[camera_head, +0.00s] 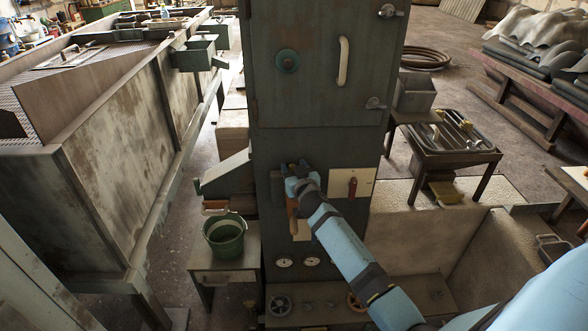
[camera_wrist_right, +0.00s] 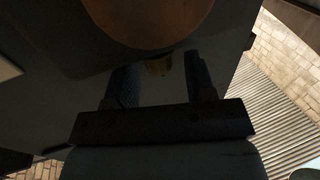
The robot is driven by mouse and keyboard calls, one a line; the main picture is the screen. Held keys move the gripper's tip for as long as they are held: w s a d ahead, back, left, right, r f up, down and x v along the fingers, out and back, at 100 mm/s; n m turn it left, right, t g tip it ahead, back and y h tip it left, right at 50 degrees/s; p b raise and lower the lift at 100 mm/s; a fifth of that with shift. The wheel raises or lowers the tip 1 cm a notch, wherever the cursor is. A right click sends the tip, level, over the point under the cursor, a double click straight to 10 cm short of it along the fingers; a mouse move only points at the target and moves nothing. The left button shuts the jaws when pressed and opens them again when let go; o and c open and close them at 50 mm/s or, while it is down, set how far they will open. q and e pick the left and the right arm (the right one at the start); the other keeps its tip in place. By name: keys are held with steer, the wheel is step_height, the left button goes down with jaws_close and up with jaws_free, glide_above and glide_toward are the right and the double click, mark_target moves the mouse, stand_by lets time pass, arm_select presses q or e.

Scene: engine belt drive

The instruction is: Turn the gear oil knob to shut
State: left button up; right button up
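A tall dark green cabinet (camera_head: 318,110) stands in the middle of the head view. My right gripper (camera_head: 290,172) is at its front, just left of a cream plate with a red lever (camera_head: 352,187). An orange-brown handle (camera_head: 292,214) hangs just below the gripper. I cannot tell which control is the gear oil knob. In the right wrist view my right gripper's fingers (camera_wrist_right: 160,80) are apart. A small yellowish part (camera_wrist_right: 158,66) shows between them, touching neither. A large brown rounded thing (camera_wrist_right: 150,22) is beyond, cut off by the top edge. My left gripper is out of view.
A round green knob (camera_head: 287,61) and a pale handle (camera_head: 343,61) are higher on the cabinet. Gauges (camera_head: 284,262) and handwheels (camera_head: 279,306) are lower down. A green bucket (camera_head: 225,236) stands on a small table to the left. A metal trough is at the right.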

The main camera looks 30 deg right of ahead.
steer(key=v, duration=1.3)
steer(key=shift+s+b, duration=0.3)
steer(key=shift+s, duration=0.1)
steer(key=s+a+f+n+g+y+p, duration=0.3)
steer(key=s+a+y+p, duration=0.1)
steer(key=s+a, duration=0.6)
steer(key=s+a+f+n+g+y+p, duration=0.2)
steer(key=s+a+f+g+y+p, duration=0.1)
steer(key=s+a+p, duration=0.4)
steer(key=s+a+f+y, duration=0.1)
steer(key=s+a, duration=0.2)
steer(key=s, duration=0.4)
steer(key=shift+a+n, duration=0.2)
steer(key=shift+n, duration=0.2)
steer(key=shift+s, duration=0.1)
